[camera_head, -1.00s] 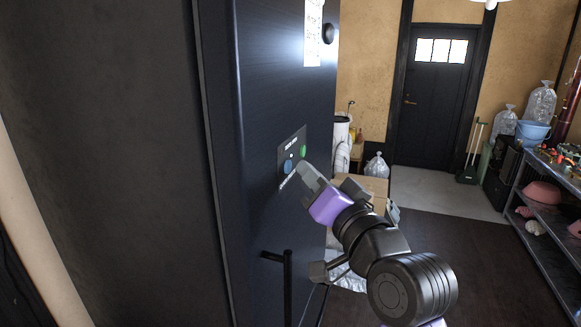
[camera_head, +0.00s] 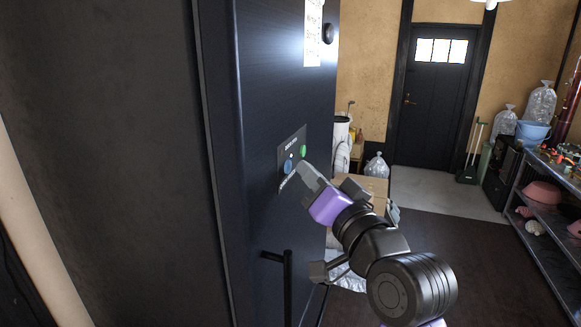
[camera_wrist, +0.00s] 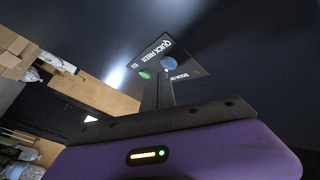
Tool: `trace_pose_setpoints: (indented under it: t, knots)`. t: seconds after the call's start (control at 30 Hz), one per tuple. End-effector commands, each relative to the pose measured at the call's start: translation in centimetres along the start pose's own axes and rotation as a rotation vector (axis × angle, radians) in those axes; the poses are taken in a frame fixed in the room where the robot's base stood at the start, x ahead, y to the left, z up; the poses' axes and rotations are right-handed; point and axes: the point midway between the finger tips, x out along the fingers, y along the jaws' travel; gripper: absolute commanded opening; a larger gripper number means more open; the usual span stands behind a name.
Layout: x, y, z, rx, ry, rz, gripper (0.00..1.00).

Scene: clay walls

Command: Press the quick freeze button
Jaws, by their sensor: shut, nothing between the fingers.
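A small dark control panel (camera_head: 283,153) sits on the front of a tall dark freezer (camera_head: 262,75). It carries a blue button (camera_head: 289,166) and a green button (camera_head: 302,151). In the wrist view the panel (camera_wrist: 188,63) shows white lettering reading "QUICK FREEZE" above the blue button (camera_wrist: 169,63), with the green button (camera_wrist: 145,74) beside it. My gripper (camera_head: 304,171) is shut and empty, its fingertips close to the panel's lower right. In the wrist view the fingertips (camera_wrist: 157,78) lie just below the two buttons. I cannot tell whether they touch the panel.
A black handle (camera_head: 287,285) stands out from the freezer below the panel. A cardboard box (camera_head: 372,184) and a clear bag (camera_head: 377,166) sit behind my arm. A metal shelf (camera_head: 545,190) lines the right. Open dark floor (camera_head: 480,265) lies between.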

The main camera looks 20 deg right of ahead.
Motion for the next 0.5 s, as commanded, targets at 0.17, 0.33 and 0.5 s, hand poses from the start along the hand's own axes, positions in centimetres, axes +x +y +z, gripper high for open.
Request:
trace_pose_setpoints:
  t: [0.17, 0.33, 0.5]
  knots:
    - [0.36, -0.30, 0.25, 0.000, -0.001, 0.000, 0.00]
    - [0.61, -0.47, 0.42, 0.000, 0.000, 0.000, 0.00]
    - [0.61, -0.47, 0.42, 0.000, 0.000, 0.000, 0.00]
